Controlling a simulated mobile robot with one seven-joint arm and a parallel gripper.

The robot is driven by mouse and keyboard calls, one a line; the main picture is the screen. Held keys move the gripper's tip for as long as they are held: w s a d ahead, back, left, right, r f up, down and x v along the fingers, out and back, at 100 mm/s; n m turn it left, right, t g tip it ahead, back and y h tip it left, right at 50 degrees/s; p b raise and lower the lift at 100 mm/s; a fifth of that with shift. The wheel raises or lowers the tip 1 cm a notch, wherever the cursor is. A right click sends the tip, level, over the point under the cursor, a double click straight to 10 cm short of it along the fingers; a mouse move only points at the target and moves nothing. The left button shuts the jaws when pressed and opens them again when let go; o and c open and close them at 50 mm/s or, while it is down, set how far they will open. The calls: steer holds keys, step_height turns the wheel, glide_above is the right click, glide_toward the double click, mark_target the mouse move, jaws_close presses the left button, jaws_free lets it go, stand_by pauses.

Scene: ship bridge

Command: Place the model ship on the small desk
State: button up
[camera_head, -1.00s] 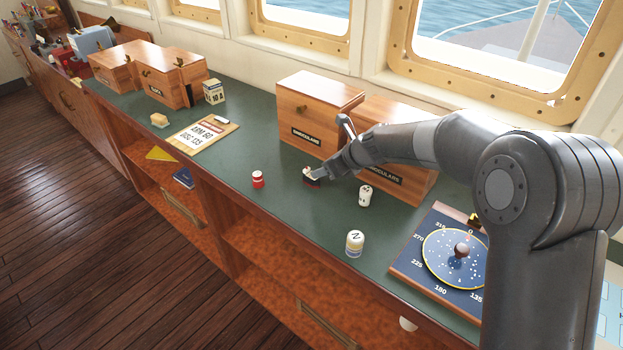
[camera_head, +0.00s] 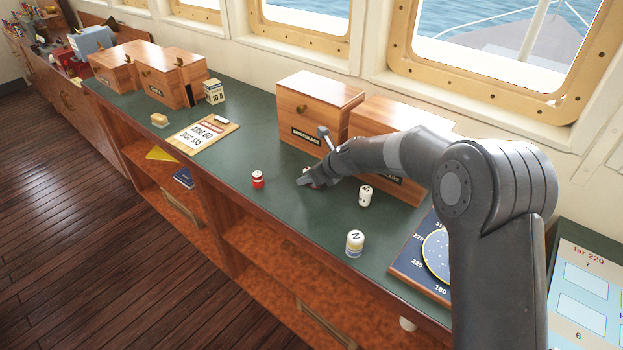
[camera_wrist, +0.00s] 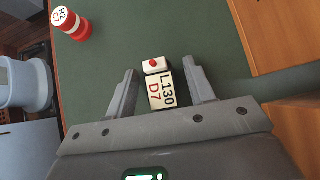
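My gripper (camera_head: 306,181) is low over the green counter (camera_head: 232,222). In the wrist view its two fingers (camera_wrist: 158,66) are apart, on either side of a small block (camera_wrist: 160,90) marked "L130 D7", with a white, red-dotted part at its far end. Gaps show between the block and both fingers. In the head view my gripper mostly hides this block. I see nothing that I can clearly name as the model ship, and I cannot tell which surface is the small desk.
A red-and-white piece (camera_head: 258,180) stands left of my gripper, and white pieces (camera_head: 365,196) (camera_head: 355,243) stand to its right. Wooden boxes (camera_head: 316,112) stand behind it. A blue dial board (camera_head: 408,262) is partly behind my arm. A label board (camera_head: 203,134) lies farther left.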

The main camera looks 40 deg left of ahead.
steer(key=c, duration=1)
steer(key=shift+r, duration=0.1)
